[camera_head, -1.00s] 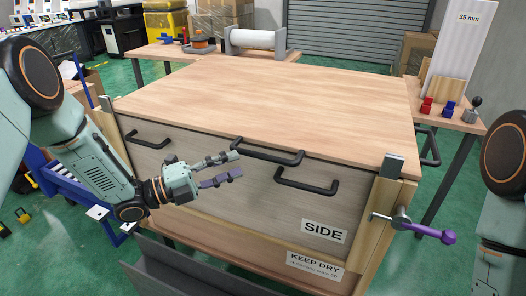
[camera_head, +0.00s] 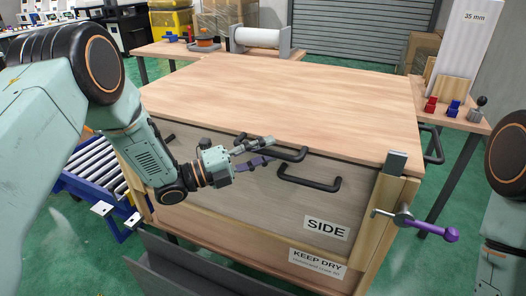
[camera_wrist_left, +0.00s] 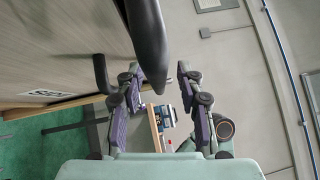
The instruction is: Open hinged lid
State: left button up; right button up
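The wooden lid (camera_head: 290,95) lies flat and closed on a large crate with a grey front panel (camera_head: 335,205). A black bar handle (camera_head: 290,155) sits at the lid's front edge. My left gripper (camera_head: 268,150) is open at this handle, one finger above and one below it in the head view. In the left wrist view the handle (camera_wrist_left: 150,45) reaches between the spread fingers (camera_wrist_left: 160,92); I see no clear grip on it. My right gripper is out of view; only part of my right arm shows at the right edge.
A second black handle (camera_head: 310,183) is on the front panel. A clamp with a purple lever (camera_head: 435,229) sticks out at the crate's right corner. A roller conveyor (camera_head: 95,165) is at left. A side table (camera_head: 470,118) holds small red and blue items.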

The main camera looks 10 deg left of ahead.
pick_arm(q)
jog(key=shift+w+a+f, duration=0.1)
jog(key=shift+a, duration=0.1)
jog(key=shift+c, duration=0.5)
jog(key=c, duration=0.5)
grip_shut()
